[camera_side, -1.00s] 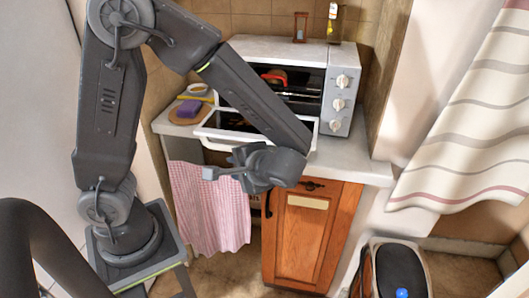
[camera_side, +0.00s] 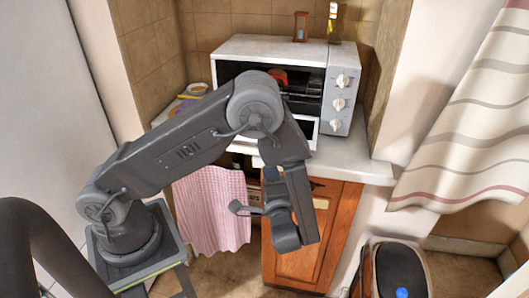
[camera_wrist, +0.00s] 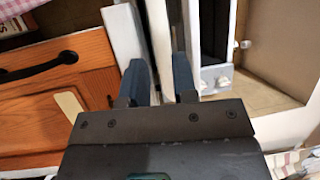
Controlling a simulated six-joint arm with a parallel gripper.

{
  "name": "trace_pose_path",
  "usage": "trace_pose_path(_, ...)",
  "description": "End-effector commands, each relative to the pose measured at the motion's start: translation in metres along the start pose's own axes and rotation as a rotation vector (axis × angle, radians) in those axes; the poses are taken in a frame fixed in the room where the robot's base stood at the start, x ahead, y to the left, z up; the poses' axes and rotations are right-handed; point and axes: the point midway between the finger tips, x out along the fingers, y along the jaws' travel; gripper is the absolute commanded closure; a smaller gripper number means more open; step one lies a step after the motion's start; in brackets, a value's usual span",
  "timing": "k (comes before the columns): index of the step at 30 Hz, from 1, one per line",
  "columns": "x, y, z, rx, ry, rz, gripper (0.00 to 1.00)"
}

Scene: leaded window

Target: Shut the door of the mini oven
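The white mini oven (camera_side: 270,48) stands on the counter with its dark interior showing. Its door (camera_side: 303,128) hangs open, folded down at the front; my arm hides much of it in the side view. My gripper (camera_wrist: 162,65) shows two dark blue fingers, apart, in the wrist view. A white bar (camera_wrist: 158,30), seemingly part of the oven door, runs between or just beyond the fingers; I cannot tell whether they touch it. In the side view my arm's end is low in front of the counter, below the door, with its fingertips hidden.
The oven's knobs (camera_side: 342,81) are on its right panel. A pink checked towel (camera_side: 212,205) hangs at left, beside the wooden cabinet (camera_side: 335,225). An hourglass (camera_side: 301,27) and a bottle (camera_side: 333,22) stand on or behind the oven top.

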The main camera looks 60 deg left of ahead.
Motion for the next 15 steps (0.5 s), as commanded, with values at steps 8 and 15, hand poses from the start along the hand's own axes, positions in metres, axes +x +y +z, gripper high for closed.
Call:
trace_pose_path(8,0.057,0.0,0.001,0.001,-0.005,0.001,0.74)
trace_pose_path(15,0.084,0.0,0.001,0.001,-0.003,0.001,0.74)
